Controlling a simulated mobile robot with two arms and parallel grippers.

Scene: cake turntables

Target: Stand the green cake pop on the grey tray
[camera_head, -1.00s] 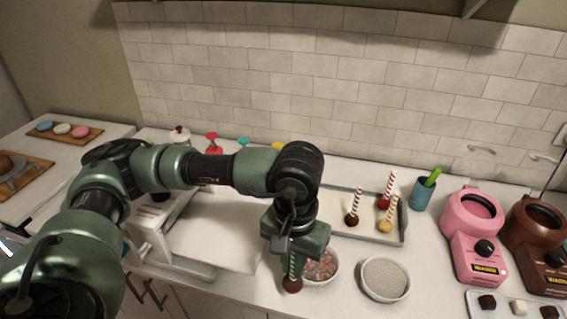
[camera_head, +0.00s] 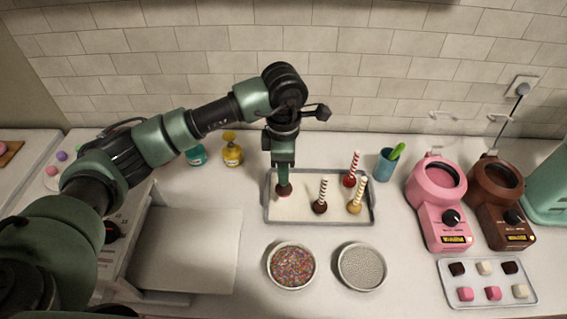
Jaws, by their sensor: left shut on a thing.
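My left gripper (camera_head: 284,165) is shut on the cake pop, whose dark brown ball (camera_head: 284,188) shows below the fingers. Its green-and-white stick showed earlier and is now hidden by the gripper. The ball hangs downward over the left part of the grey tray (camera_head: 318,223). I cannot tell whether it touches the tray. On the tray stand a dark brown cake pop (camera_head: 320,207), a red one (camera_head: 349,180) and a yellow one (camera_head: 355,208), all to the right of the gripper with sticks up. My right gripper is not in view.
A bowl of sprinkles (camera_head: 292,267) and a bowl of grey-white grains (camera_head: 362,267) stand in front of the tray. A blue cup (camera_head: 384,166) stands to its right, then a pink melting pot (camera_head: 437,200) and a brown one (camera_head: 497,200). A yellow bottle (camera_head: 232,150) stands behind left.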

